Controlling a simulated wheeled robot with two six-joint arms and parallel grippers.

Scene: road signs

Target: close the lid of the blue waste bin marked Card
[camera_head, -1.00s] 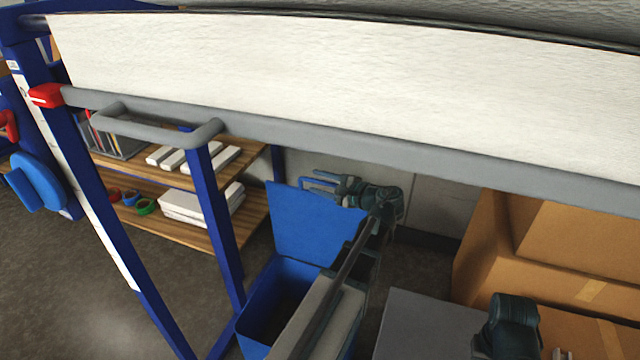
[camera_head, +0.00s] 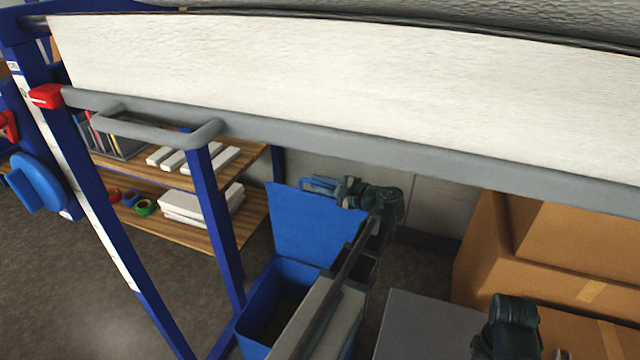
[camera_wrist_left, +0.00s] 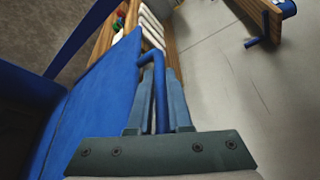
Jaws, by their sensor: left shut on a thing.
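The blue waste bin (camera_head: 255,322) stands on the floor, partly hidden behind my left arm. Its lid (camera_head: 305,228) is open and stands upright at the back of the bin; no Card marking is readable. My left gripper (camera_head: 338,188) is at the lid's top edge, shut on the blue lid handle (camera_head: 318,183). In the left wrist view, the handle (camera_wrist_left: 160,90) runs between the two fingers, beside the lid's blue face (camera_wrist_left: 105,95). My right arm shows at the lower right, but its fingertips cannot be made out.
A blue-framed rack with a grey rail (camera_head: 300,140) crosses in front. Wooden shelves (camera_head: 190,230) with white stacks stand behind on the left. A grey flat-topped box (camera_head: 420,325) and cardboard boxes (camera_head: 560,245) are on the right. Floor is clear at lower left.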

